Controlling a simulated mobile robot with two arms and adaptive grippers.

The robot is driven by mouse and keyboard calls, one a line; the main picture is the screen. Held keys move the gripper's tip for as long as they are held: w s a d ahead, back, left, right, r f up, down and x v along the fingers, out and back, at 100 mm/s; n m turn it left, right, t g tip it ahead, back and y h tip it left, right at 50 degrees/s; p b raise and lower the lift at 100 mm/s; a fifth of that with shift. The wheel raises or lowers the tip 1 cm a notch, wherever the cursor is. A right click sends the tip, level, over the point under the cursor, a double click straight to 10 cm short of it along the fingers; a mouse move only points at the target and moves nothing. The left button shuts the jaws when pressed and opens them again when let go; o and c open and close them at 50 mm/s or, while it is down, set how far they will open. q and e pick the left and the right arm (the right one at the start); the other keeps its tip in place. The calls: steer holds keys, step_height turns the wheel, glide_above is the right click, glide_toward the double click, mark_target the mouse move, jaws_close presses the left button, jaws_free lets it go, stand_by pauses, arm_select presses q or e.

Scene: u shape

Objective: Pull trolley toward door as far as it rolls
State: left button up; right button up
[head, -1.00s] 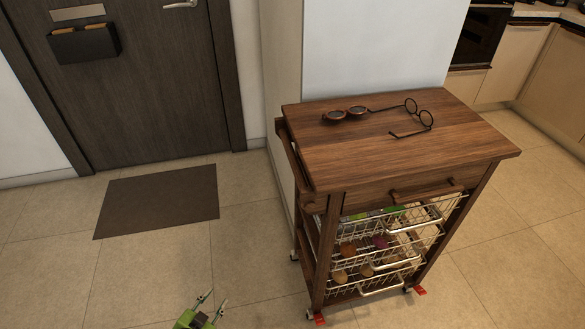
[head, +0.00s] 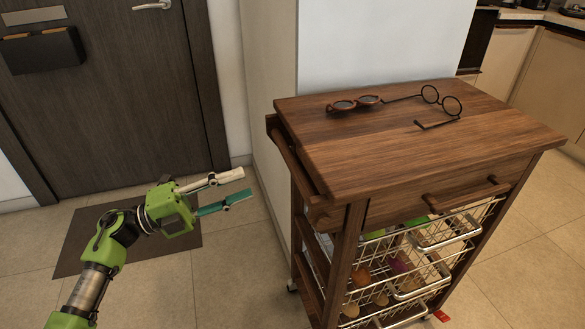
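The wooden trolley (head: 420,135) stands at the right, with a drawer and wire baskets on its front side. A wooden side handle (head: 290,160) runs along its left end. The dark door (head: 110,95) is at the upper left. My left gripper (head: 241,185) is open and empty, to the left of the trolley's handle and apart from it. Its fingers point right toward the handle. My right gripper is not in view. The lower left part of the trolley and most wheels are hidden or out of frame.
A dark mat (head: 75,240) lies before the door. A white wall (head: 385,40) stands behind the trolley. Tiled floor (head: 225,285) between mat and trolley is clear.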

mark_target(294, 166)
arm_select(q)
steer(key=x, duration=1.3)
jaws_close()
